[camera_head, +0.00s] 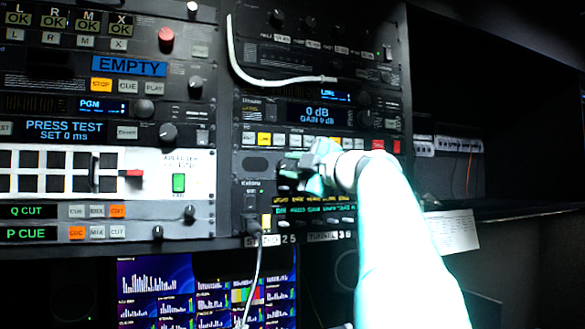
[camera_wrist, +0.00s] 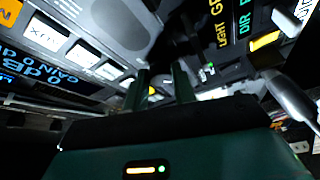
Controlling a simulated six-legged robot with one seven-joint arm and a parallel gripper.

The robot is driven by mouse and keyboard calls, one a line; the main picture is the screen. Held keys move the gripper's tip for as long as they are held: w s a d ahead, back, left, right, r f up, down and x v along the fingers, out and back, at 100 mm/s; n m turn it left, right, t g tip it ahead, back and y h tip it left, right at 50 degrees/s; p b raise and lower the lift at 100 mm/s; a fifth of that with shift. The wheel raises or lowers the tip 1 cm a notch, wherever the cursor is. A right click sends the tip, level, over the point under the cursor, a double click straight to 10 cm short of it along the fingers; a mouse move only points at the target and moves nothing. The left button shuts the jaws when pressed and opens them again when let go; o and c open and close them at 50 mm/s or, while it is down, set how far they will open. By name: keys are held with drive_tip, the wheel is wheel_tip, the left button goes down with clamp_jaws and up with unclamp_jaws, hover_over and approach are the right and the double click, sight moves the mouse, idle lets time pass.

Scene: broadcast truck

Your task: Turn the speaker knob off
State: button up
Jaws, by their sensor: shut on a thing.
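My gripper (camera_head: 297,172) reaches in from the right and is at the front of the rack panel, just right of a dark oval speaker grille (camera_head: 256,164). In the wrist view my gripper (camera_wrist: 161,88) has its two dark fingers pointing at the panel, with a narrow gap between them. It is shut on a small part there, which I take to be the speaker knob (camera_wrist: 152,91); only a bit with a yellowish mark shows. The fingers hide most of the knob, and its turn position cannot be read. In the head view my gripper covers the knob.
A row of lit buttons (camera_head: 264,139) and a "0 dB" display (camera_head: 320,113) sit just above. A green-lettered strip (camera_head: 310,209) is below. A white cable (camera_head: 258,275) hangs from a plug under the panel.

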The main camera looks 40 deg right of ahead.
drive_tip(key=shift+n+g, duration=0.3)
drive_tip(key=shift+n, duration=0.5)
drive_tip(key=o, duration=1)
drive_tip(key=s+d, duration=0.2)
drive_tip(key=s, duration=1.1)
drive_tip(key=shift+s+f, duration=0.3)
drive_tip(key=shift+s+d, duration=0.1)
drive_tip(key=shift+d, duration=0.05)
